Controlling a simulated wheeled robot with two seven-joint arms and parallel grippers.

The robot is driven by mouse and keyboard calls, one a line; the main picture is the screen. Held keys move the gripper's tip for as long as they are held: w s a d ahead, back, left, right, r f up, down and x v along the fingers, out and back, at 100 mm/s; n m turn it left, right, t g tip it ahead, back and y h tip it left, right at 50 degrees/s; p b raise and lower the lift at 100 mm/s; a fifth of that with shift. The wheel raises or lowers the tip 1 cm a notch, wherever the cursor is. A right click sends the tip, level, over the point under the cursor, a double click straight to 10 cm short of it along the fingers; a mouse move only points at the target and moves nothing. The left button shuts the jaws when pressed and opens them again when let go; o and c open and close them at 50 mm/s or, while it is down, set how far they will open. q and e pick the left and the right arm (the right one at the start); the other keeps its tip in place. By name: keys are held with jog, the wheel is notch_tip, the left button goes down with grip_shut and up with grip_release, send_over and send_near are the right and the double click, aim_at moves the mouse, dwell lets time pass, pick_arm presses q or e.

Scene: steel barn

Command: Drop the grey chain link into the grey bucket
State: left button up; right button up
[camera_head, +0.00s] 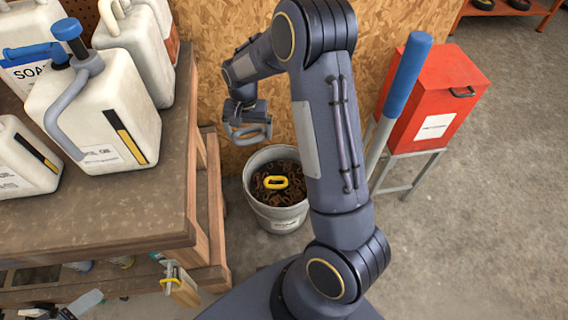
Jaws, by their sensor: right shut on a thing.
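My right gripper (246,121) hangs at the end of my right arm, near the wooden wall. It is shut on the grey chain link (262,137), an oval loop whose upper part is partly hidden by the fingers. The grey bucket (272,220) stands on the floor beside the workbench. The gripper and link appear above the bucket's back left rim, apart from it. Rusty brown links and one yellow link (276,182) lie inside the bucket.
A wooden workbench (120,222) with several white jugs (108,112) stands at the left. A red box (436,97) on a metal stand and a blue-gripped pole (406,76) are at the right. The concrete floor (470,240) at the lower right is clear.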

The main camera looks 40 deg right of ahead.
jog(key=d+f+m+b, duration=0.3)
jog(key=f+b, duration=0.3)
jog(key=f, duration=0.4)
jog(key=w+d+f+m+b, duration=0.1)
jog(key=d+f+m+b, duration=0.2)
jog(key=d+f+b, duration=0.3)
jog(key=w+d+f+m+b, duration=0.1)
jog(key=d+f+m+b, duration=0.3)
jog(key=f+b, duration=0.4)
notch_tip(320, 180, down, 6)
jog(key=shift+d+r, duration=0.1)
jog(key=shift+d, duration=0.5)
jog(key=o, duration=0.7)
jog(key=shift+s, duration=0.1)
notch_tip(320, 180, up, 8)
jog(key=shift+f+p, duration=0.1)
jog(key=shift+p, duration=1.1)
